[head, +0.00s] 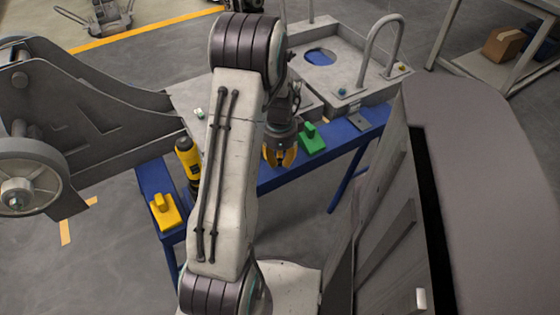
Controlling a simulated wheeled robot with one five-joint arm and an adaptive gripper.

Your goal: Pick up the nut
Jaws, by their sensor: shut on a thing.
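My gripper (280,157) has orange-yellow fingers and hangs at the near edge of the blue workbench (345,132), just left of a green block-like piece (312,138). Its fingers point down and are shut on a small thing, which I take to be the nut. The fingers mostly hide it, so its shape and colour cannot be told. My arm covers the middle of the view and part of the bench. I cannot tell whether the held thing touches the bench.
A grey metal chassis (330,70) with a curved handle stands on the bench. A yellow-black tool (188,160) and a yellow block (164,211) are at the bench's left. A large grey wheeled frame (75,120) is at left. A shelf with a box (502,44) stands back right.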

